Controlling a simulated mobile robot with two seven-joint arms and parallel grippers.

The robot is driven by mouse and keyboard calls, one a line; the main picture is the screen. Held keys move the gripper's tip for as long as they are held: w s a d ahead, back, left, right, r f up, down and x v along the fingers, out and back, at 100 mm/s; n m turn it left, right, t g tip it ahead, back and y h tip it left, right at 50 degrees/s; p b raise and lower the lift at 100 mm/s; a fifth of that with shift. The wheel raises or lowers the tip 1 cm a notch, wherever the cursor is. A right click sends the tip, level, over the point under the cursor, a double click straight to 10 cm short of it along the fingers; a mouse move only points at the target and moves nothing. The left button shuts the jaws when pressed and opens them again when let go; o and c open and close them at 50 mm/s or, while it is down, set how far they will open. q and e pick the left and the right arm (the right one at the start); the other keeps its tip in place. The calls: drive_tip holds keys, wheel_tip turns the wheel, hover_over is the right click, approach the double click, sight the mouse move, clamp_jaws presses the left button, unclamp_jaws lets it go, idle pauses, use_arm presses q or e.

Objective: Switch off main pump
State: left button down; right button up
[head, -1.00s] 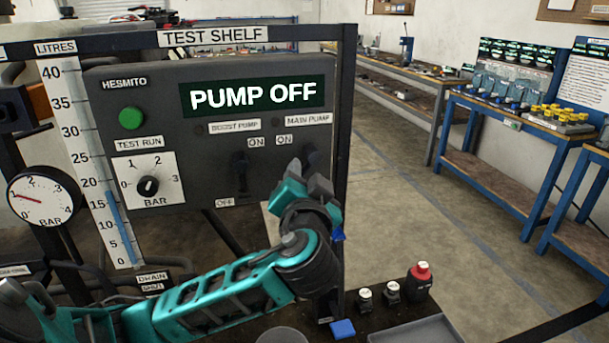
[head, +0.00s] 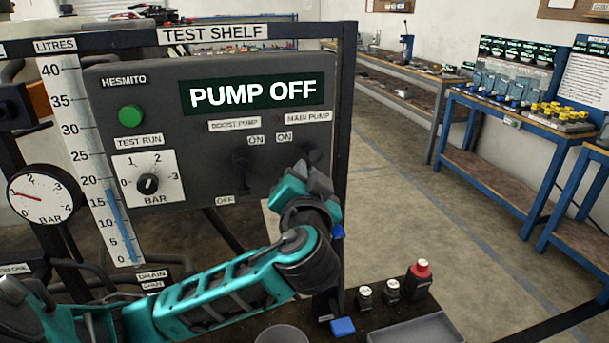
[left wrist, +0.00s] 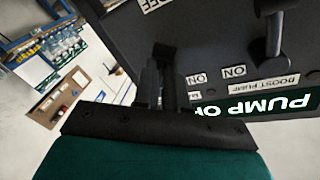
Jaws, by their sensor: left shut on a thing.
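The main pump switch (head: 314,156) is a dark lever on the grey control panel (head: 215,150), under the MAIN PUMP label (head: 308,117). My left gripper (head: 313,178) is at this lever and shut on it, covering its lower part and any label below. In the left wrist view my left gripper's dark fingers (left wrist: 166,75) are close together against the panel; the main pump lever is hard to tell from them. The display (head: 253,94) reads PUMP OFF. My right gripper is not in view.
The boost pump switch (head: 241,168) stands just left of my gripper; it also shows in the left wrist view (left wrist: 273,35). A green button (head: 131,116) and a BAR dial (head: 148,184) are further left.

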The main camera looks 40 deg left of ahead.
use_arm(q)
drive_tip(key=shift+w+d+f+n+t+y+b, duration=0.1)
drive_tip(key=shift+w+d+f+n+y+b, duration=0.15)
drive_tip(key=shift+n+b, duration=1.45)
drive_tip(key=shift+w+d+f+n+t+y+b, duration=0.1)
drive_tip(key=shift+w+d+f+n+y+b, duration=0.15)
drive_tip(key=shift+n+b, duration=1.4)
drive_tip(key=shift+w+d+f+n+t+y+b, duration=0.25)
drive_tip(key=shift+n+b, duration=0.4)
drive_tip(key=shift+b, duration=2)
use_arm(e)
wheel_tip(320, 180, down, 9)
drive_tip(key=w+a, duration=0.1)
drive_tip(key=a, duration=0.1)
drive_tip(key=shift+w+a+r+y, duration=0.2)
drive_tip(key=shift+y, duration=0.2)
use_arm(q)
drive_tip(key=shift+r, duration=0.2)
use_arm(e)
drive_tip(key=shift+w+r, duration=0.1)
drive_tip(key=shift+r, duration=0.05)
use_arm(q)
drive_tip(key=c, duration=1.3)
unclamp_jaws()
drive_tip(key=shift+o, duration=0.6)
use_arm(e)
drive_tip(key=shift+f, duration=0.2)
